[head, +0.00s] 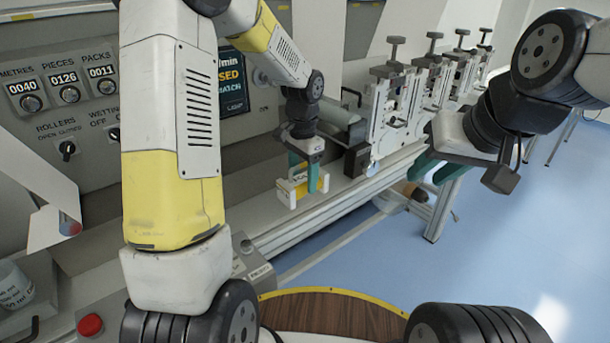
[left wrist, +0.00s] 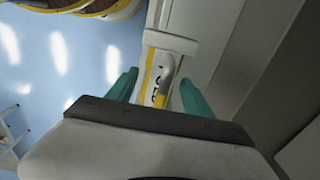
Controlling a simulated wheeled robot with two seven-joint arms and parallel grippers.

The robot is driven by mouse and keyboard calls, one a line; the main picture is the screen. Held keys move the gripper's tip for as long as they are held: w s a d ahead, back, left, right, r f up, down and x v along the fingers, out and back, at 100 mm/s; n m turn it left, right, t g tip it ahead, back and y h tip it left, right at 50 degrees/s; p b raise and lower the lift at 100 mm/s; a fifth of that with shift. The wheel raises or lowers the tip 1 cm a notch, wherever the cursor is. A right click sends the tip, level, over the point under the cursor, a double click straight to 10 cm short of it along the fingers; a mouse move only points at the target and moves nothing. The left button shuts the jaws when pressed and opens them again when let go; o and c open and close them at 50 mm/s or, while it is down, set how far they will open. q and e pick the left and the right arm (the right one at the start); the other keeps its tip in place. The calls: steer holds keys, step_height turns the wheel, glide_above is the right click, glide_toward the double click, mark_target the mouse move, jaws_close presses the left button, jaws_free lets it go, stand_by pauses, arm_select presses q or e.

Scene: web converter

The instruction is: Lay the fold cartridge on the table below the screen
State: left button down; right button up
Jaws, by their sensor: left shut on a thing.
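The fold cartridge (head: 299,186), a small white block with yellow parts, is between the teal fingers of my left gripper (head: 308,176). My left gripper is shut on it and holds it over the grey table (head: 243,213) below the screen (head: 233,84). I cannot tell whether the cartridge touches the table. My right gripper (head: 439,169) is open and empty, out over the floor at the right.
Several clamp-like fold units (head: 398,105) stand on the machine's rail right of the cartridge. A dark block (head: 357,160) and a roller sit close to my left gripper's right. The control panel (head: 66,92) is at the left, with a red button (head: 90,325) low in front.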

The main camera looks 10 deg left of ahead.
arm_select(q)
steer(key=shift+a, duration=0.3)
steer(key=shift+w+a+f, duration=0.1)
steer(key=shift+a+f, duration=0.1)
steer(key=shift+f, duration=0.7)
steer(key=shift+a+f, duration=0.15)
steer(key=shift+f, duration=0.75)
steer(key=shift+f, duration=0.15)
steer(key=shift+c, duration=2.1)
jaws_free()
